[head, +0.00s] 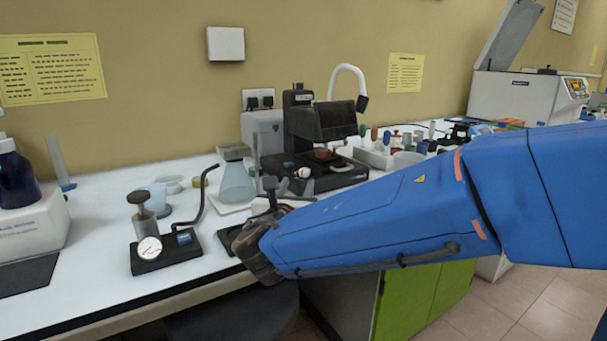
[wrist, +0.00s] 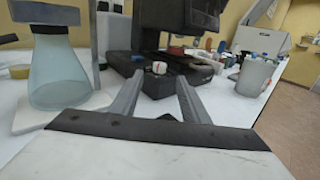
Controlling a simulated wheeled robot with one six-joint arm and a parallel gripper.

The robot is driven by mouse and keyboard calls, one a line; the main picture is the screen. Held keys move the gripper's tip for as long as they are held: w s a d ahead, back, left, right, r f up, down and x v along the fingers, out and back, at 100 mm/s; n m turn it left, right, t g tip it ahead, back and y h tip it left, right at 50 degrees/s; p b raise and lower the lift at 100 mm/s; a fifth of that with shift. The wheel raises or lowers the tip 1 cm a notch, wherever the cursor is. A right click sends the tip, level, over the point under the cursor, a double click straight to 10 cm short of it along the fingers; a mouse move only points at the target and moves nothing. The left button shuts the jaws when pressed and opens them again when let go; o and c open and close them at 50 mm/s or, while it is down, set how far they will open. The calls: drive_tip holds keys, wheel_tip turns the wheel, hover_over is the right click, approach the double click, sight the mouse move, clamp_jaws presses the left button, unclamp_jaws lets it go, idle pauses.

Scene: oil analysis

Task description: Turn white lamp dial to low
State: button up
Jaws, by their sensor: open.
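A small white dial (head: 303,173) with a red mark sits on the front of the black instrument's base (head: 322,180). In the wrist view the white dial (wrist: 159,68) shows straight ahead, between the fingertips and a little beyond them. My gripper (wrist: 159,78) is open and empty, with its two grey fingers on either side of the dial's line and apart from it. A white gooseneck lamp (head: 349,72) rises behind the instrument.
A conical flask (head: 238,182) stands on a white plate close left of my gripper; the flask (wrist: 60,72) is also near in the wrist view. A black gauge stand (head: 166,250) is further left. A white beaker (wrist: 255,76) stands to the right.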

sight(302, 171)
drive_tip(key=w, duration=0.6)
drive_tip(key=w+d, duration=0.1)
drive_tip(key=w, duration=0.2)
drive_tip(key=shift+w, duration=0.1)
drive_tip(key=c, duration=1.1)
drive_tip(key=shift+o, duration=0.2)
drive_tip(key=shift+a+m+h, duration=0.25)
drive_tip(key=shift+m+h, duration=0.65)
drive_tip(key=shift+h, duration=0.5)
drive_tip(key=shift+w+a+m+g+h, duration=0.1)
drive_tip(key=shift+m+g+h, duration=0.8)
drive_tip(key=shift+h, duration=0.5)
drive_tip(key=shift+w+a+m+g+h, duration=0.1)
drive_tip(key=shift+m+g+h, duration=0.6)
drive_tip(key=shift+m+h, duration=0.55)
drive_tip(key=shift+r, duration=0.1)
